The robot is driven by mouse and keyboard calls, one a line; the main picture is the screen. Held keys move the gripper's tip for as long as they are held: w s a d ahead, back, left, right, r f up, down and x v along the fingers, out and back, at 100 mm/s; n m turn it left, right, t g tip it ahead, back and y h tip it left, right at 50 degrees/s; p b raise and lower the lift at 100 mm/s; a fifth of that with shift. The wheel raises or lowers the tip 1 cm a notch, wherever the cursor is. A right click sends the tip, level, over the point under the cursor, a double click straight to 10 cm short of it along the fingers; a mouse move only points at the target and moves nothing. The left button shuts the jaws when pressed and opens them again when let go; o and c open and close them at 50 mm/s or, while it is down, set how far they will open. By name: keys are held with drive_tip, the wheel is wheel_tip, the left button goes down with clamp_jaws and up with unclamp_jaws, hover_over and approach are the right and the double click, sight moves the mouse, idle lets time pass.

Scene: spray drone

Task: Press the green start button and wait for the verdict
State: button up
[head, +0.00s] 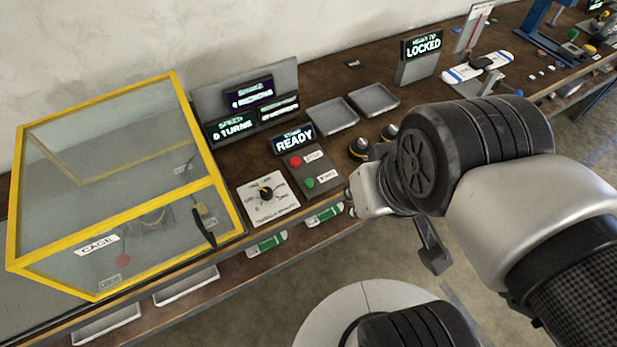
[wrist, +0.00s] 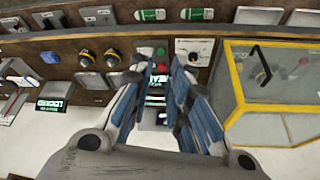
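The green button (head: 309,183) sits on a small dark panel (head: 322,166), with a red button (head: 295,161) above it. A display reading READY (head: 296,140) stands behind the panel. In the wrist view, which is turned over, the green button (wrist: 160,51) and the red button (wrist: 162,66) show between my gripper's fingers. My gripper (wrist: 163,68) is open and empty, with a clear gap between the fingers. In the head view my gripper (head: 356,196) is just right of the panel and appears apart from it; its fingers are partly hidden there.
A yellow-framed clear cage (head: 110,190) stands left, its front closed. A white dial plate (head: 267,197) lies between it and the panel. Displays (head: 230,124), grey trays (head: 333,115) and black-yellow knobs (head: 360,147) are nearby. A LOCKED display (head: 423,45) stands farther right.

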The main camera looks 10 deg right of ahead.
clamp_jaws()
idle(1.2)
